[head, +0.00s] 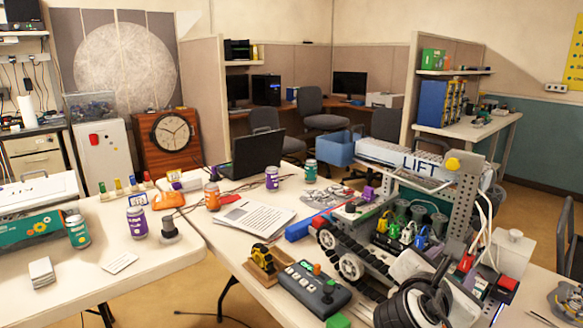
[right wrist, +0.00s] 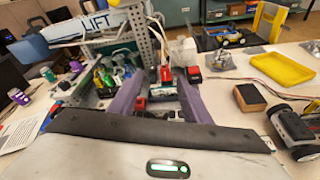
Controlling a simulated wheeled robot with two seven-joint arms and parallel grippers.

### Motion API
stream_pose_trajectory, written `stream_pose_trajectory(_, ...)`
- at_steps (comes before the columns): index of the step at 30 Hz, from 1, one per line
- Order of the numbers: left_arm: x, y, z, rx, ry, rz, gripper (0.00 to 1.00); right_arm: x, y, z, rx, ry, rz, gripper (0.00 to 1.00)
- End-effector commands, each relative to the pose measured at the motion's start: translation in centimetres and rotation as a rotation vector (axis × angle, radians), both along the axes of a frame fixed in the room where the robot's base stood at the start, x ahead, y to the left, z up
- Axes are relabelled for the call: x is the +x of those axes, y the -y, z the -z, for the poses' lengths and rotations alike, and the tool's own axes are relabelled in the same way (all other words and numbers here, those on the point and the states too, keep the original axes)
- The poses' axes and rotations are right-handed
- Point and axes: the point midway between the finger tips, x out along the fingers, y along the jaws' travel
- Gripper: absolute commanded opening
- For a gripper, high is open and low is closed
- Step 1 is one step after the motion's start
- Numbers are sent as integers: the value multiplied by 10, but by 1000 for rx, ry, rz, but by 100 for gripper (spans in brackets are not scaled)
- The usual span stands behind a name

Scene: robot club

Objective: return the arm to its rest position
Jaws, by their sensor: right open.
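My right gripper (right wrist: 160,78) shows in the right wrist view with its two purple fingers spread apart, so it is open. In the head view a white and black part of my right arm (head: 436,298) is at the lower right, over the near part of the table, and the fingers cannot be made out there. My left arm and gripper are not in view.
A robot model with a LIFT beam (head: 405,160) and metal post stands close to my right arm. A joystick box (head: 314,288), tape measure (head: 263,258), papers (head: 251,216) and laptop (head: 254,155) are left of it. A yellow tray (right wrist: 277,70) and brown block (right wrist: 249,97) show in the wrist view.

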Motion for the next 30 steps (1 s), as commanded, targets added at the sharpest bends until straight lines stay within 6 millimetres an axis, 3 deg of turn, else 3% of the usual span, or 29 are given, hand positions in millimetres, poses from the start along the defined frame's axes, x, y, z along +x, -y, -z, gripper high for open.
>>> stream_pose_trajectory(5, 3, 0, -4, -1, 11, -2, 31, -31, -11, 72, 328, 27, 36, 44)
stream_pose_trajectory(8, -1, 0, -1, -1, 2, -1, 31, -63, -20, 121, 587, 49, 113, 44)
stream_pose_trajectory(12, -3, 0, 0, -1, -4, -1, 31, -129, -37, 190, 1017, 97, 349, 44)
stream_pose_trajectory(15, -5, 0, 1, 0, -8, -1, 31, -177, -47, 222, 1263, 142, 565, 44)
stream_pose_trajectory(21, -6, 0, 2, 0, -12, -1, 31, -251, -61, 251, 1563, 234, 967, 44)
stream_pose_trajectory(27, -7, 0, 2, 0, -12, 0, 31, -311, -70, 260, 1720, 339, 1343, 44)
stream_pose_trajectory(30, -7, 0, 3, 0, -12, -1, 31, -297, -77, 279, 1775, 352, 1310, 44)
